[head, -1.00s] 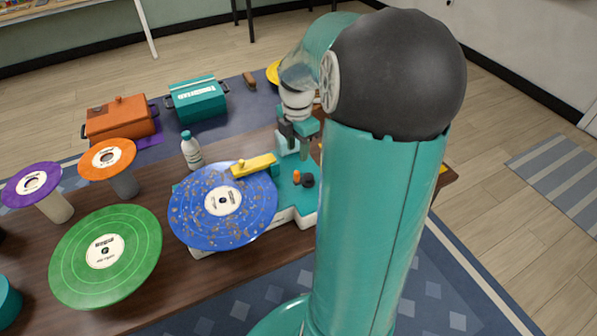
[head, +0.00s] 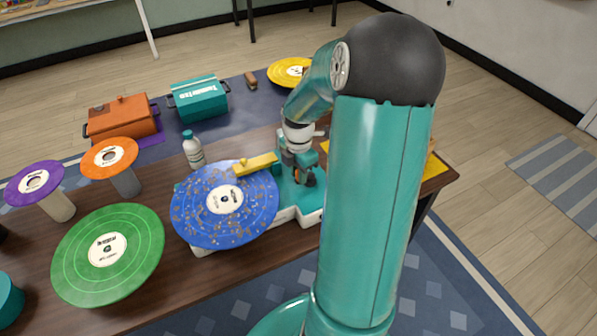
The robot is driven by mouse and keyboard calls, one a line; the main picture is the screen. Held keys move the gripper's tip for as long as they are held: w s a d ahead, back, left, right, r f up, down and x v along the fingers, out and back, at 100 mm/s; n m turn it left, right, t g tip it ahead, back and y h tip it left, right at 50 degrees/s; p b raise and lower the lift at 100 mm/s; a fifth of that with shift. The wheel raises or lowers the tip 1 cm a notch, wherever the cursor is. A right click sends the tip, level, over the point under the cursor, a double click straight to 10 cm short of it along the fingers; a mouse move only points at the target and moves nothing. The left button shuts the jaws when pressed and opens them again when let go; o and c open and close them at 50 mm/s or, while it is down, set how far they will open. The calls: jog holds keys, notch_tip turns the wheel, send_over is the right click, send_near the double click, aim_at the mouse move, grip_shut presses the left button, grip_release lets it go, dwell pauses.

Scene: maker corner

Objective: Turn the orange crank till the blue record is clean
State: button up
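The blue record (head: 208,225) lies on the record cleaning machine (head: 285,214) and is speckled with brown dirt. A yellow arm (head: 256,164) reaches over the record's back edge. My gripper (head: 299,181) is low over the right part of the machine, at the crank. Only a little of the orange crank (head: 300,173) shows between the dark fingers. My gripper hides most of the crank, and I cannot tell whether the fingers are closed on it.
A white bottle with a teal cap (head: 193,150) stands behind the blue record. A green record (head: 140,252), an orange record (head: 100,163) and a purple record (head: 20,187) are on the left. An orange box (head: 125,120), a teal box (head: 198,103) and a yellow record (head: 283,72) are farther back.

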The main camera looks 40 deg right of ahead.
grip_shut()
